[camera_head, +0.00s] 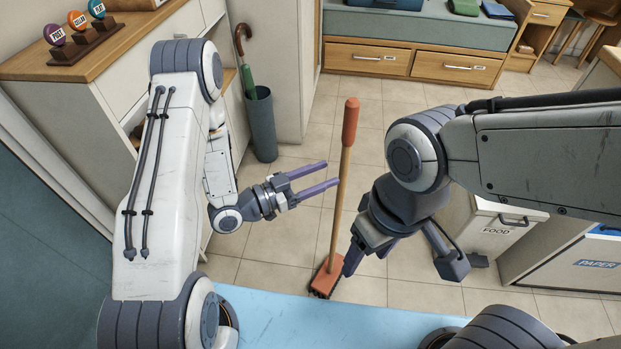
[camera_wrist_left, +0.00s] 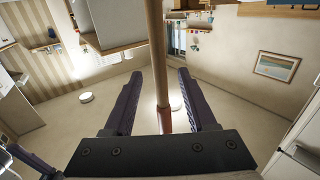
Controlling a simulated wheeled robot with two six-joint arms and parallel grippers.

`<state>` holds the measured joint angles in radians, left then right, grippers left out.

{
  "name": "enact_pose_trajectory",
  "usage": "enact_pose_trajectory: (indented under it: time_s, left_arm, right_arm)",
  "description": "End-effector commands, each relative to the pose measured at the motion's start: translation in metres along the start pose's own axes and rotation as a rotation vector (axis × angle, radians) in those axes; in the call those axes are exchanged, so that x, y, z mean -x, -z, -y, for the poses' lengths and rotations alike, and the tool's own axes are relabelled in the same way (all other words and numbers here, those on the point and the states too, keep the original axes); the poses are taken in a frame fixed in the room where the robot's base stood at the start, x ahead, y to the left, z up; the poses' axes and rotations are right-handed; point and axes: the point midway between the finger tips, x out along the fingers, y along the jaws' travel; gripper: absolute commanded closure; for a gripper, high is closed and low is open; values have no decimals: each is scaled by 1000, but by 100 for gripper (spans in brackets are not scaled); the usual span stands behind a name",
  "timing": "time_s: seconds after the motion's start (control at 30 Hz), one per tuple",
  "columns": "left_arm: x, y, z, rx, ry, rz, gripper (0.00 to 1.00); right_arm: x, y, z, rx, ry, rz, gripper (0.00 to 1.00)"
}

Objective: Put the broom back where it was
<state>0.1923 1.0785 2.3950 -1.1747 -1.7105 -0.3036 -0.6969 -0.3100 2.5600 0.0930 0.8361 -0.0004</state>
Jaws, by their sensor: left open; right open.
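The broom (camera_head: 338,205) stands almost upright on the tiled floor, with a wooden handle, an orange grip on top and an orange-brown head (camera_head: 325,279) at the bottom. My left gripper (camera_head: 332,174) is open, its purple fingertips at the upper handle, just below the grip. In the left wrist view the handle (camera_wrist_left: 157,60) runs between the two fingers (camera_wrist_left: 160,100); I cannot tell how deep it sits. My right gripper (camera_head: 400,268) is open and lower, one finger close to the lower handle and head; contact there is unclear.
A bench with drawers (camera_head: 410,62) is at the back. The FOOD bin (camera_head: 497,232) and PAPER bin (camera_head: 570,262) stand at right. Floor behind the broom is clear.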

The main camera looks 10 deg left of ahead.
Motion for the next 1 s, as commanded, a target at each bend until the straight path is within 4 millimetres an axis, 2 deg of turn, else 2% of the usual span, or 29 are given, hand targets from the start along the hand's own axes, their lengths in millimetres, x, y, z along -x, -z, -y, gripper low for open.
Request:
enact_pose_trajectory:
  time_s: [0.1, 0.27, 0.37, 0.43, 0.53, 0.63, 0.77, 0.83, 0.93, 1.0]
  left_arm:
    - [18, 0, 2, 2, 5, 1, 43]
    - [28, 0, 0, -5, -2, 9, 43]
    - [21, -5, -1, -40, -22, 79, 43]
    - [11, -12, -1, -86, -41, 185, 43]
    - [-5, -21, 4, -169, -46, 394, 43]
    - [-12, -22, 12, -231, -6, 609, 43]
    - [-8, -6, 14, -251, 87, 841, 43]
    - [0, 8, 8, -233, 146, 949, 43]
    - [17, 32, -14, -165, 226, 1085, 43]
    - [33, 48, -38, -94, 265, 1168, 43]
  right_arm:
    - [0, 0, 0, 0, 0, 0, 34]
    - [0, 0, 0, 0, 0, 0, 34]
    - [0, 0, 0, 0, 0, 0, 34]
    - [0, 0, 0, 0, 0, 0, 34]
    - [0, 0, 0, 0, 0, 0, 34]
    - [0, 0, 0, 0, 0, 0, 34]
    - [0, 0, 0, 0, 0, 0, 34]
    - [0, 0, 0, 0, 0, 0, 34]
    - [0, 0, 0, 0, 0, 0, 34]
    - [0, 0, 0, 0, 0, 0, 34]
